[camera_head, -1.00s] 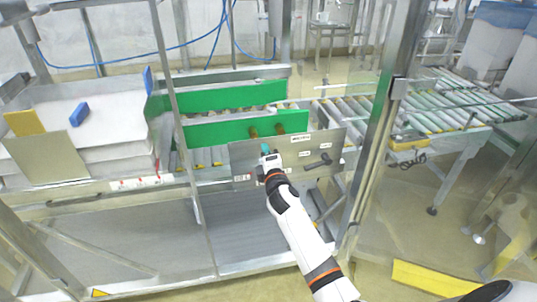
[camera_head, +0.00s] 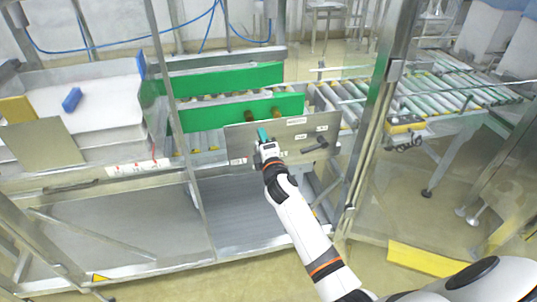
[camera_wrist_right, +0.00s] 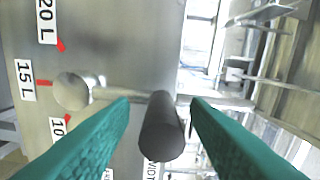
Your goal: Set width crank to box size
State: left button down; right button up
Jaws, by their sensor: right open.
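A grey metal panel (camera_head: 240,145) on the machine carries the cranks. In the right wrist view a crank with a round silver hub (camera_wrist_right: 77,92) has a bar running right to a black handle (camera_wrist_right: 162,128). A label beside it is partly hidden and seems to read WIDTH. Labels 20 L, 15 L (camera_wrist_right: 25,80) and 10 have red marks around the hub; the bar extends away from 15 L. My right gripper (camera_head: 263,135) is open at the panel's left part, teal fingers (camera_wrist_right: 160,105) on either side of the handle with gaps. It hides this crank in the head view.
Another crank with a dark handle (camera_head: 316,145) is on the panel's right. Green guide plates (camera_head: 240,112) stand behind. A metal post (camera_head: 370,130) rises right of the arm; a roller conveyor (camera_head: 440,85) lies beyond. A bin with a blue block (camera_head: 72,99) is left.

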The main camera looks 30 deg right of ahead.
jog(key=v, duration=1)
jog(key=shift+a, duration=0.1)
jog(key=s+a+f+m+g+y+p, duration=0.1)
jog(key=s+f+m+g, duration=0.3)
jog(key=f, duration=0.7)
jog(key=s+a+f+g+y, duration=0.15)
jog(key=s+f, duration=0.45)
jog(key=f, duration=0.6)
jog(key=s+a+f+m+g+y+p, duration=0.1)
jog(key=s+a+f+m+g, duration=0.3)
jog(key=f, duration=0.7)
jog(key=s+f+m+g, duration=0.2)
jog(key=s+f, duration=0.3)
jog(key=s, duration=0.6)
jog(key=s+d+f+m+g+p, duration=0.1)
jog(key=s+f, duration=0.4)
jog(key=s, duration=0.7)
jog(key=s+d+f+m+g, duration=0.1)
jog(key=s+f+m+g, duration=0.2)
jog(key=s+f, duration=0.3)
jog(key=s+g, duration=0.1)
jog(key=s, duration=0.4)
jog(key=shift+s+d, duration=0.15)
jog(key=shift+f+y, duration=0.1)
jog(key=shift+y, duration=0.15)
